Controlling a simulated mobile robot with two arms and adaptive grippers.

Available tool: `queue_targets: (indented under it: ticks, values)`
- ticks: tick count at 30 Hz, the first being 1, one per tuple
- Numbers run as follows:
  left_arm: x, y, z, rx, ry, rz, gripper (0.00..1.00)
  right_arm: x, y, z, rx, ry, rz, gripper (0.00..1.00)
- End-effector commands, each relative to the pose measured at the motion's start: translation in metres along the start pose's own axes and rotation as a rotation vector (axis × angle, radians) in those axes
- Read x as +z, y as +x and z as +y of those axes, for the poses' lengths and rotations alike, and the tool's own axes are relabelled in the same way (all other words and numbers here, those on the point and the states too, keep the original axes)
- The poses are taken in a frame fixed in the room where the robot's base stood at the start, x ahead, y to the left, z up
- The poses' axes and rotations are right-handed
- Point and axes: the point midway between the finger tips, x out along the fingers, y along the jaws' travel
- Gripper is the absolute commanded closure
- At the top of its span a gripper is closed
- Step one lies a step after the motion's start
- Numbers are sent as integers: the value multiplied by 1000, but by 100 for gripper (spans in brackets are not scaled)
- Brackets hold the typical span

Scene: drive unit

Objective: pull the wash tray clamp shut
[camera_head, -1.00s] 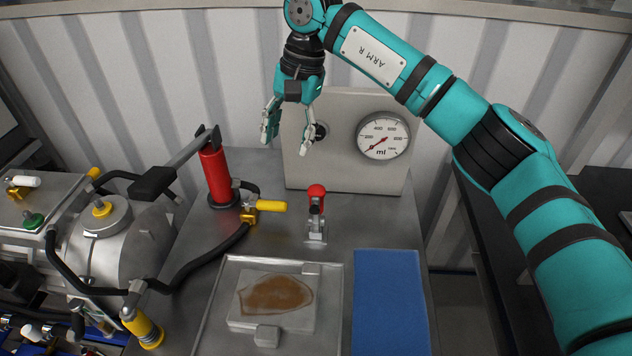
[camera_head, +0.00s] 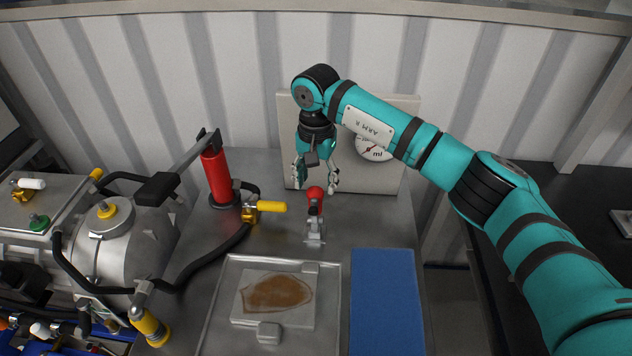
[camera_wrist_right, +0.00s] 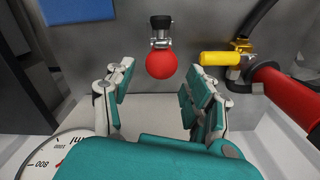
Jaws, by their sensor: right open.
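The wash tray clamp (camera_head: 314,228) stands upright behind the wash tray (camera_head: 222,312), its red knob (camera_head: 315,193) at the top. My right gripper (camera_head: 316,184) is open and empty, just behind and above the knob. In the right wrist view the red knob (camera_wrist_right: 161,64) lies ahead of my two spread fingers (camera_wrist_right: 154,105), roughly centred between them and apart from both. The tray holds a pale block (camera_head: 273,300) with a brown stain. My left gripper is not in view.
A gauge panel (camera_head: 292,120) stands close behind my right gripper. A red cylinder with a black lever (camera_head: 216,175) and a yellow-handled valve (camera_head: 268,206) stand left of the clamp. A blue mat (camera_head: 384,300) lies right of the tray.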

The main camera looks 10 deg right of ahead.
Motion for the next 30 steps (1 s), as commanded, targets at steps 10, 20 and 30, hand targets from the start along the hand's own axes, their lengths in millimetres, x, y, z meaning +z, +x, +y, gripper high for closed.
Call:
queue_targets:
  ticks: [10, 20, 30]
  values:
    - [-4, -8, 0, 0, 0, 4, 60, 0, 28, 0, 0, -1, 0, 46]
    - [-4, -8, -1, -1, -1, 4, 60, 0, 28, 0, 0, -1, 0, 60]
    - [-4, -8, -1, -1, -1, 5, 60, 0, 28, 0, 0, 0, 0, 100]
